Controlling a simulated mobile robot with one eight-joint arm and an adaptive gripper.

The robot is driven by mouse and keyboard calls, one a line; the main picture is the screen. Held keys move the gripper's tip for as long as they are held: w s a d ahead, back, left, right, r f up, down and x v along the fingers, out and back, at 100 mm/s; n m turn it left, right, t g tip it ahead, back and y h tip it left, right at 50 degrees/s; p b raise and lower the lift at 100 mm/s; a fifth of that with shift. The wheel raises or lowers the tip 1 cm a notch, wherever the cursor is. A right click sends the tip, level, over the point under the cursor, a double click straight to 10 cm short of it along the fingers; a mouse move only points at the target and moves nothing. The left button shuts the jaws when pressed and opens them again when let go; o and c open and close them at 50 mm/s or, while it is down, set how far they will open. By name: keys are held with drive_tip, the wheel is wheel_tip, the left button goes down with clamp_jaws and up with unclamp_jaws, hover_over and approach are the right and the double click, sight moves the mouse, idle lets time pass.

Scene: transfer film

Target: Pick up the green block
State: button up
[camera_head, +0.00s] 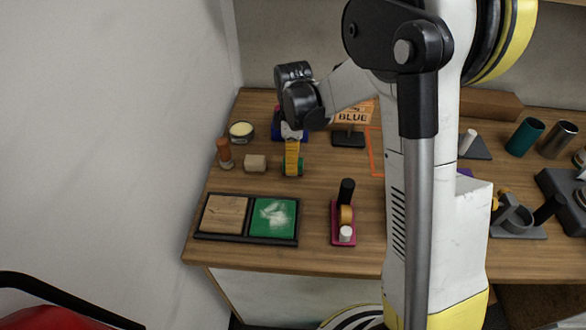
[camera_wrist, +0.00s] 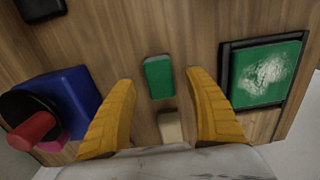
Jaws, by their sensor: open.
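The green block (camera_wrist: 159,77) lies on the wooden table in the wrist view, ahead of and between my two yellow fingers. My gripper (camera_wrist: 160,84) is open, with a finger on each side and clear gaps to the block. In the head view my gripper (camera_head: 291,172) points down over the table, and a sliver of the green block (camera_head: 300,166) shows beside its fingers, the rest being hidden. I cannot tell how high the fingertips are above the table.
A beige block (camera_wrist: 171,127) lies close by between my fingers; it also shows in the head view (camera_head: 255,163). A dark tray (camera_head: 247,239) with wood and green panels is in front. A blue object (camera_wrist: 66,97) stands left in the wrist view. A pink holder (camera_head: 343,222) stands at front right.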

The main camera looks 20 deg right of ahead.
wheel_tip(320, 180, down, 2)
drive_tip(key=shift+f, duration=0.25)
drive_tip(key=shift+r, duration=0.1)
drive_tip(key=c, duration=1.3)
drive_tip(key=shift+r, duration=0.1)
clamp_jaws()
wheel_tip(320, 180, up, 4)
drive_tip(key=shift+r+p, duration=0.25)
drive_tip(key=shift+p, duration=0.6)
drive_tip(key=w+d+r+p, duration=0.2)
drive_tip(key=d+r, duration=0.4)
drive_tip(key=d, duration=0.5)
drive_tip(key=shift+w+d+r+p, duration=0.15)
drive_tip(key=shift+w+p, duration=0.2)
drive_tip(key=shift+w, duration=0.1)
